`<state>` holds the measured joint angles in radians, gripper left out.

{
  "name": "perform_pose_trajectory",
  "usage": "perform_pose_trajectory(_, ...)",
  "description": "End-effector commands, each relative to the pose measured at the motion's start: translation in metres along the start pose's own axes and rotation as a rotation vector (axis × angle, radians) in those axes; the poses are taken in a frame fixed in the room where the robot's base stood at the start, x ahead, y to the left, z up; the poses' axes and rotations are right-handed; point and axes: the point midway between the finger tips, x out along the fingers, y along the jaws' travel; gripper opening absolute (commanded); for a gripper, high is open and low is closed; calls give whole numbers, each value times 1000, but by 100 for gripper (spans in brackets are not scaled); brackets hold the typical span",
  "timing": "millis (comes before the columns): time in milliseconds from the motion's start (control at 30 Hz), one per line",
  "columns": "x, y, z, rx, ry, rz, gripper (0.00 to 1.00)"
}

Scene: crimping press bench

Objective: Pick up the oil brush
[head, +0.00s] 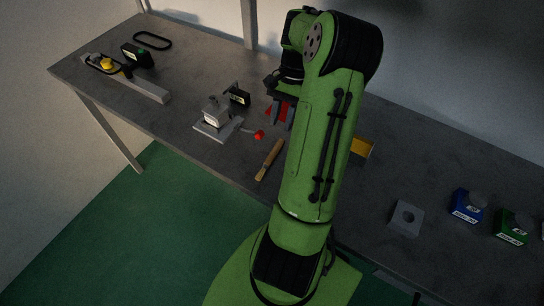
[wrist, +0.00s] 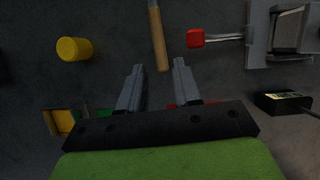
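The oil brush (head: 269,160) lies on the bench near its front edge, a thin tan wooden stick in the head view. In the wrist view its wooden handle (wrist: 157,35) runs down from the top edge, and its upper part is cut off. My gripper (wrist: 158,66) is open, its two fingers apart and nothing gripped. The handle's lower end shows between the fingertips in the picture; the height gap is hard to tell. In the head view my gripper (head: 280,112) is beyond the brush, partly hidden by my arm.
A small press (head: 213,117) with a red lever knob (head: 259,134) stands left of the brush; the knob (wrist: 195,38) is close right of the handle in the wrist view. A yellow cylinder (wrist: 74,48) stands left there. A blue box (head: 467,207) and grey block (head: 405,218) sit farther right.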

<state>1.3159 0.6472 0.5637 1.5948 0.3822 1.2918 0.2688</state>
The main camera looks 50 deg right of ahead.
Motion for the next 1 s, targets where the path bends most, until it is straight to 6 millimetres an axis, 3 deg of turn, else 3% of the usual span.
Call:
perform_pose_trajectory(33, 14, 1, 0, 0, -4, 1, 33)
perform_pose_trajectory(267, 44, 1, 0, 0, -1, 1, 33)
perform_pose_trajectory(433, 76, 2, -1, -1, -2, 1, 33)
perform_pose_trajectory(733, 84, 1, -1, -2, 2, 0, 33)
perform_pose_trajectory(933, 84, 1, -1, -2, 2, 0, 2)
perform_pose_trajectory(1000, 84, 1, -1, -2, 2, 0, 0)
